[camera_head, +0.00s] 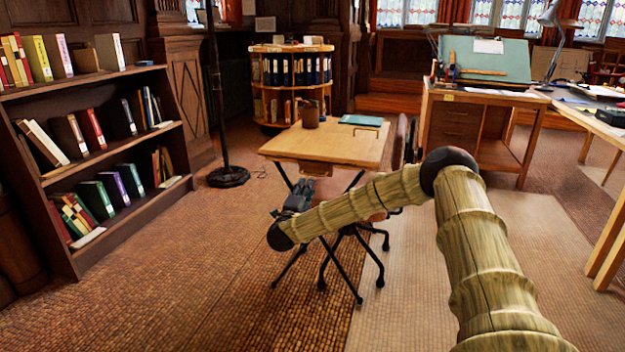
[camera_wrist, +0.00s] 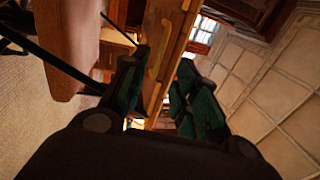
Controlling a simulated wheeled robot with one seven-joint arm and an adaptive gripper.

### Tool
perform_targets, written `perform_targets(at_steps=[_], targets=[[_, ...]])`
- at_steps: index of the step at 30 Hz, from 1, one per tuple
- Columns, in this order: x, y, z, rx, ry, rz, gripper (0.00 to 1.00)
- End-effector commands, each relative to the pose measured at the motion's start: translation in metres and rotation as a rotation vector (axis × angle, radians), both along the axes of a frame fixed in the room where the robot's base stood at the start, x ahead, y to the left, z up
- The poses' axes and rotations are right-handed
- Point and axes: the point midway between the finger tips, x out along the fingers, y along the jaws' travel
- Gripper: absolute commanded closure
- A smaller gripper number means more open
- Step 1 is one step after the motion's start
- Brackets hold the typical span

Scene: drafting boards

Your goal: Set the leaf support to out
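A small wooden table (camera_head: 340,148) on crossed dark legs stands mid-room in the head view. A small wooden piece (camera_head: 314,169) shows under its near edge; I cannot tell for sure whether it is the leaf support. My gripper (camera_head: 296,197) is below and in front of that edge, beside the legs. In the wrist view my gripper (camera_wrist: 160,82) has its two dark green fingers apart. A wooden underside (camera_wrist: 172,45) with a pale bar (camera_wrist: 156,65) lies beyond and between the fingertips. Contact is not visible, and nothing is clearly held.
A dark mug (camera_head: 310,117) and a teal folder (camera_head: 361,120) lie on the table. A swivel chair (camera_head: 403,140) stands close behind my forearm. A bookcase (camera_head: 95,140) is at left, a drafting desk (camera_head: 470,115) at back right.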

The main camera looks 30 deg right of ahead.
Motion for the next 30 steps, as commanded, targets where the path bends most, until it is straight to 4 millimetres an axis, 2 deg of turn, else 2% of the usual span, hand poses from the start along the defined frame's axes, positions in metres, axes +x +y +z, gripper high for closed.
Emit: perform_targets(at_steps=[9,15,21,30], targets=[[0.033,-0.039,0.007,-0.002,-0.001,-0.002,0.70],[0.049,-0.057,0.012,-0.001,-0.001,0.000,0.70],[0.056,-0.065,0.015,-0.001,0.002,0.001,0.70],[0.057,-0.066,0.015,-0.002,0.002,0.002,0.70]])
